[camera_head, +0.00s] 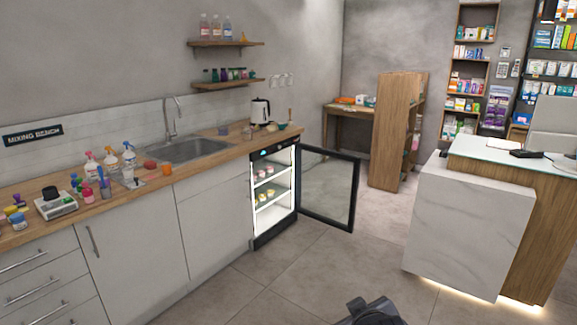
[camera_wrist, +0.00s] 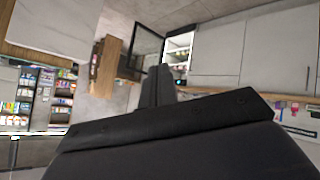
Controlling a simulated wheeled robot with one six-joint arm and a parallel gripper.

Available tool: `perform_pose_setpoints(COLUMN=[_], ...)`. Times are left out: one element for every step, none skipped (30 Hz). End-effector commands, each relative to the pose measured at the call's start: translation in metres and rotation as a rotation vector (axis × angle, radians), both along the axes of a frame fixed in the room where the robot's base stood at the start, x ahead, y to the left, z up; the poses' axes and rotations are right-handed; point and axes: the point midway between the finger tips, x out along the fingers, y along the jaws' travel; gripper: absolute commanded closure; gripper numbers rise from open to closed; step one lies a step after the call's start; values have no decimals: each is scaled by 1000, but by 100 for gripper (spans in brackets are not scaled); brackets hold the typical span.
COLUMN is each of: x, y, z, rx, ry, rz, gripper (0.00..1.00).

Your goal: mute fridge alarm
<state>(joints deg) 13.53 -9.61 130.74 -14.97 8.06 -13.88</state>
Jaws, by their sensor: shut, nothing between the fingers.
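The small fridge (camera_head: 248,230) stands under the right end of the wooden bench in the head view. Its glass door (camera_head: 328,188) is swung wide open to the right. Jars sit on its lit shelves. A dark control strip with a small blue-lit spot (camera_head: 264,154) runs along its top; I cannot make out any button. In the wrist view the fridge (camera_wrist: 180,42) shows upside down with its door (camera_wrist: 148,46) open. My gripper (camera_wrist: 158,72) is shut and empty, well away from the fridge. In the head view only a dark part of my arm shows at the bottom edge.
The bench (camera_head: 215,149) holds a sink (camera_head: 190,149), spray bottles, a scale (camera_head: 57,204) and a kettle (camera_head: 260,111). A white marble counter (camera_head: 462,235) stands at the right. The tiled floor before the fridge is clear, apart from the open door's swing.

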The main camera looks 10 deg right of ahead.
Motion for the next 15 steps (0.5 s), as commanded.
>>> perform_pose_setpoints(x=[9, 15, 22, 27, 32, 38, 43, 47, 53, 56, 60, 65, 68, 71, 74], y=[-8, -12, -17, -21, -24, -30, -33, -37, -41, -45, -48, -52, -56, -58, -63], z=[-29, -35, -43, -49, -56, -65, -71, -77, -86, -92, -99, -107, -114, -120, -130], rx=[-22, -41, -61, -78, -95, -115, -132, -149, -171, -187, -204, -224, -240, -257, -276], ry=[-31, -53, -83, -106, -128, -158, -180, -200, -231, -251, -273, -303, -324, -346, -374], rz=[6, 15, 24, 32, 41, 51, 59, 68, 79, 88, 96, 107, 116, 126, 135], gripper=[100, 100, 100, 100, 100, 100, 100, 100, 100, 100, 100, 100, 100, 100, 100])
